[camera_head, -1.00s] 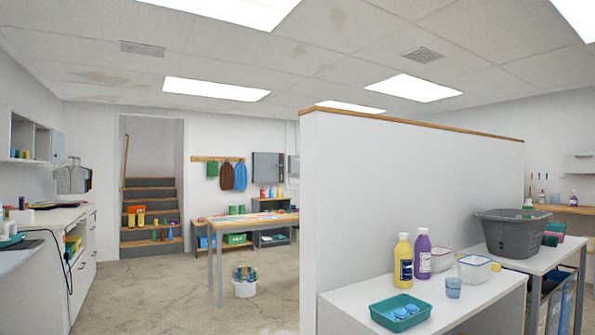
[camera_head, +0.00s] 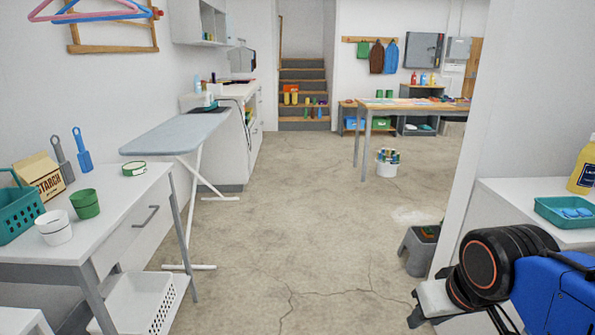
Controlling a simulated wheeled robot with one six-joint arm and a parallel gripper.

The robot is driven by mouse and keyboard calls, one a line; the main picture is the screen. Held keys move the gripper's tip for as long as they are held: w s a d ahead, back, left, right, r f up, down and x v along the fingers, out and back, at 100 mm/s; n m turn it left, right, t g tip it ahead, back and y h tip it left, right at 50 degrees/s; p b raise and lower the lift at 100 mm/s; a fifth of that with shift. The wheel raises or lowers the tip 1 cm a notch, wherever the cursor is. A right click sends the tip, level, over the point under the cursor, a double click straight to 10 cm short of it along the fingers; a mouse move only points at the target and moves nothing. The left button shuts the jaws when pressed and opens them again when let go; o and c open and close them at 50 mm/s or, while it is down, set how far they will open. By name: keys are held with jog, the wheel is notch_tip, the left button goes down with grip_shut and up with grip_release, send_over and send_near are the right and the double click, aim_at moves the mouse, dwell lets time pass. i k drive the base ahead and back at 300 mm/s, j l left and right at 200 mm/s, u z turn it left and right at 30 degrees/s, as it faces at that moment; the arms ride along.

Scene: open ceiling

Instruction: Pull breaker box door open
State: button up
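Two wall boxes hang on the far wall in the upper right: a larger dark grey one (camera_head: 424,53) and a smaller light grey one (camera_head: 459,49). I cannot tell for sure which is the breaker box. Both look closed from here, but they are small and far off. My arm shows at the lower right, with a blue link and a black joint. A pale end part, seemingly my gripper (camera_head: 428,304), points down and left, far from the boxes and touching nothing visible. Its fingers are not clear enough to tell open from shut.
Open concrete floor runs down the middle. An ironing board (camera_head: 180,134) and white table (camera_head: 110,215) stand left. A grey step stool (camera_head: 420,250) sits by the partition (camera_head: 478,130) at right.

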aim_at(460, 46)
jog(key=i+u, duration=0.1)
jog(key=u, duration=1.8)
jog(key=l+u, duration=0.1)
jog(key=u, duration=0.4)
jog(key=i+l+u, duration=0.1)
jog(key=u, duration=0.35)
jog(key=l+u, duration=0.15)
jog(key=l, duration=0.9)
jog(key=l+z, duration=0.15)
jog(key=l, duration=12.35)
jog(key=i, duration=0.1)
